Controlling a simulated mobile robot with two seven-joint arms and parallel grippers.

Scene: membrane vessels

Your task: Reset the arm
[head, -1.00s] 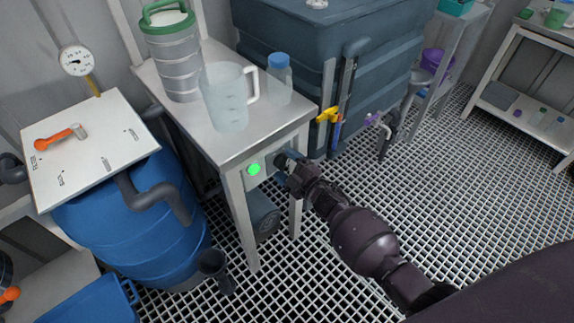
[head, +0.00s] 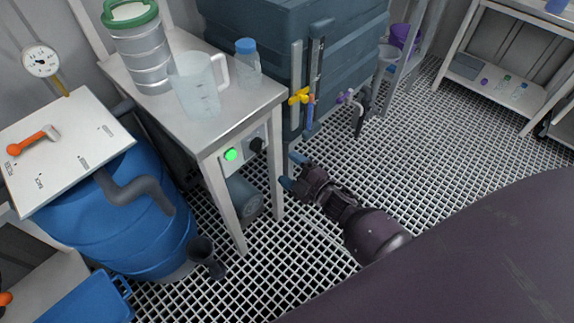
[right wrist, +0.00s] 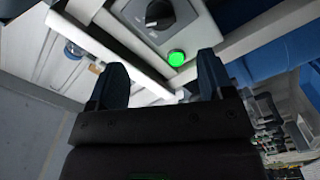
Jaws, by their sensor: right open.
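My right arm comes in from the lower right in the head view. Its gripper (head: 291,172) is open and empty, just right of the steel table's front leg and below the tabletop. In the right wrist view the two dark blue fingers (right wrist: 160,88) stand apart with nothing between them. Beyond them are a black rotary knob (right wrist: 158,14) and a lit green lamp (right wrist: 176,58) on a grey panel. In the head view the green lamp (head: 231,155) and the knob (head: 257,145) sit on the table's front, apart from the gripper. My left gripper is not in view.
The steel table (head: 239,112) carries a jug (head: 196,90), a blue-capped bottle (head: 247,66) and a green-lidded canister (head: 137,50). A blue barrel (head: 122,215) stands left. A dark tank (head: 262,35) with valves stands behind. The grated floor (head: 440,130) at right is clear.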

